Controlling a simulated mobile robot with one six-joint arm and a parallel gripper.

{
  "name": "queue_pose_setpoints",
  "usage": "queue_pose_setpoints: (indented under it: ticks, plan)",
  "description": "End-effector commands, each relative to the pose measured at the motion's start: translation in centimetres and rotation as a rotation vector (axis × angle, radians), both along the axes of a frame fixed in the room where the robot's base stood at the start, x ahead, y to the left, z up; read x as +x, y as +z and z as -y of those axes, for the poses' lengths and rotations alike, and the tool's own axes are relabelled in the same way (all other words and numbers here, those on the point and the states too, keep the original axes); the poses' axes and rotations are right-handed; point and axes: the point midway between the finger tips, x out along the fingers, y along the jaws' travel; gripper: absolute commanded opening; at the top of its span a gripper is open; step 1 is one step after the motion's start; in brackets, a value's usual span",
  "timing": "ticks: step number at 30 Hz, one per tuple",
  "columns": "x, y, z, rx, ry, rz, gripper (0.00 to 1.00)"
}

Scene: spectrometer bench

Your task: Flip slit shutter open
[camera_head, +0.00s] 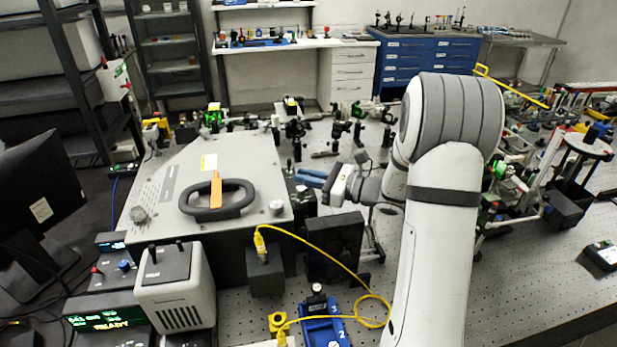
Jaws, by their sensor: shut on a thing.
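My gripper (303,178) has blue fingers and reaches left to the right end of the grey spectrometer housing. Its fingertips meet a small dark unit (300,196) at that end, which looks like the slit assembly. The fingers are closed on a small part there, probably the shutter lever, but the fingers hide it. I cannot tell the shutter's position from this view.
A black block (335,245) stands just in front of my gripper. Optics mounts (295,130) crowd behind. A grey device (175,290) and a monitor (40,215) stand at left.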

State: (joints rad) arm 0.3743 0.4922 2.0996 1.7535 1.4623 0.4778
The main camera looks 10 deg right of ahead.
Motion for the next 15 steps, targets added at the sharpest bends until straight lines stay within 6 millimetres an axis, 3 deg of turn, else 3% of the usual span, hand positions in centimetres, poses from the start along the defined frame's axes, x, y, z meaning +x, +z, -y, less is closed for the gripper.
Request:
queue_pose_setpoints:
  ticks: [15]
  plan:
    - [-0.93, -0.94, 0.10, 0.002, -0.002, 0.280, 0.00]
